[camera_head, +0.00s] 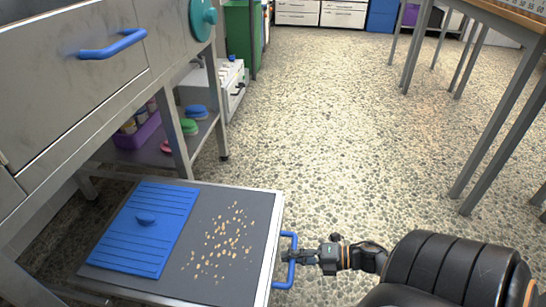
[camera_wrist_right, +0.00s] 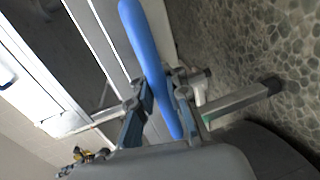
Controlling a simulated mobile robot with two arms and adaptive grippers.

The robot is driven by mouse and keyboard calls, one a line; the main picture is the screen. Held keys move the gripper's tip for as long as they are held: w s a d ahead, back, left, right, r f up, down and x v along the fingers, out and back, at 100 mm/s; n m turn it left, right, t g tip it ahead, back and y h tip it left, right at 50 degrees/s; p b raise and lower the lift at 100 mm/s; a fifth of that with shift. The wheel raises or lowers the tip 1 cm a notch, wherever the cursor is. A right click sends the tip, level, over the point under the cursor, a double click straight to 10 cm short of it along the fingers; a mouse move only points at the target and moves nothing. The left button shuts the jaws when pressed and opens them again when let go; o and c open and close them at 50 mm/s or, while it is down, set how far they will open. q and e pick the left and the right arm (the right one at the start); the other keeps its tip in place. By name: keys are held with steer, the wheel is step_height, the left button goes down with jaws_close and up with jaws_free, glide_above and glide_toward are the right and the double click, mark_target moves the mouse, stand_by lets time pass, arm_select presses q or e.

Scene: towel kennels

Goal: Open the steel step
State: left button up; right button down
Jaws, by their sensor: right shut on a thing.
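The steel step (camera_head: 206,274) is a low flat drawer-like platform with a steel edge and grey top, standing out from under the cabinet at the lower left of the head view. Its blue handle (camera_head: 286,262) is on its right side. My right gripper (camera_head: 292,256) is shut on that handle. In the right wrist view the blue handle (camera_wrist_right: 146,45) runs between the two fingers (camera_wrist_right: 162,103). My left gripper is not in view.
A steel cabinet (camera_head: 70,80) with a blue handle (camera_head: 113,44) stands above the step. A lower shelf (camera_head: 150,150) holds brushes and a purple box. A table with grey legs (camera_head: 500,120) stands at the right. The pebbled floor between is clear.

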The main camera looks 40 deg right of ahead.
steer(key=shift+s+d+r, duration=0.15)
steer(key=shift+s+d, duration=0.3)
steer(key=shift+s, duration=0.1)
steer(key=c, duration=1.3)
jaws_free()
steer(key=shift+s, duration=0.1)
steer(key=v, duration=1.2)
steer(key=shift+d, duration=0.1)
